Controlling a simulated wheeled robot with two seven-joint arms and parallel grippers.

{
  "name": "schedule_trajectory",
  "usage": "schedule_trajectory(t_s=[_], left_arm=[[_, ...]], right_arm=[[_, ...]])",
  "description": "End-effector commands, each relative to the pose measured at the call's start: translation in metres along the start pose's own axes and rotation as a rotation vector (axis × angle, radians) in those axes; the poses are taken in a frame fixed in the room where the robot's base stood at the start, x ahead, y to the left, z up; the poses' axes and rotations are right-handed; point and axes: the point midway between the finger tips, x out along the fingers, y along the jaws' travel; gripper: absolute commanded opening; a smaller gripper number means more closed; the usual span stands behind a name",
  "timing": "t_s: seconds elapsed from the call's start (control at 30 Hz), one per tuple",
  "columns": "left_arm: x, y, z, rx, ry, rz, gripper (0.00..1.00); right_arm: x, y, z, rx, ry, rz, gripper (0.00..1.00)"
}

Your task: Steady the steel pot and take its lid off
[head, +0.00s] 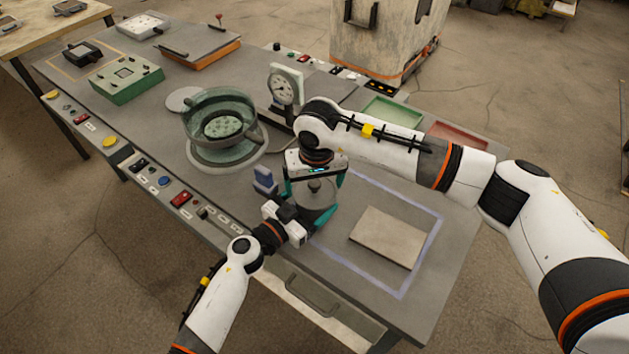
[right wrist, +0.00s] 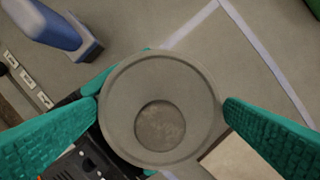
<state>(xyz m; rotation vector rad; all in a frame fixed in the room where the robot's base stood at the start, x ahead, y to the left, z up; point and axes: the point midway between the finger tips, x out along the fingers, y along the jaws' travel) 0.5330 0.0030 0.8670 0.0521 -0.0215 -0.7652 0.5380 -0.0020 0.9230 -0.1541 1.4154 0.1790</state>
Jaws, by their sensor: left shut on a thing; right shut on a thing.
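The steel pot (head: 313,198) stands near the front edge of the table, partly hidden by both grippers. Its grey lid (head: 316,185) appears to be on top, with a small knob-like middle. My right gripper (head: 316,182) is above it, pointing down. In the right wrist view its teal fingers touch opposite sides of the round grey lid (right wrist: 122,80), which has a darker disc in its middle. I cannot see a gap between lid and pot. My left gripper (head: 312,217) comes in low from the front left and is shut on the pot's side.
A blue block-like thing (head: 264,180) stands just left of the pot. A large green glassy bowl (head: 222,114) and a dial gauge (head: 284,86) are behind. A beige plate (head: 388,237) lies at right inside a pale marked outline. Green (head: 393,111) and red (head: 457,136) trays are at the back right.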

Motion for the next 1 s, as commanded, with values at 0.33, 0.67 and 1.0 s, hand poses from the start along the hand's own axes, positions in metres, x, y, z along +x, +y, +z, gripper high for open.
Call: schedule_trajectory(t_s=[0.33, 0.67, 1.0], left_arm=[[0.000, -0.001, -0.001, 0.000, 0.003, -0.001, 0.41], [0.000, -0.001, -0.002, 0.000, 0.003, -0.001, 0.41], [0.000, -0.001, -0.002, 0.001, 0.003, -0.001, 0.41]], right_arm=[[0.000, 0.000, 0.000, 0.000, 0.000, 0.000, 0.65], [-0.005, 0.000, 0.001, 0.000, -0.001, 0.000, 0.65], [-0.017, 0.000, 0.003, 0.001, -0.001, 0.001, 0.65]])
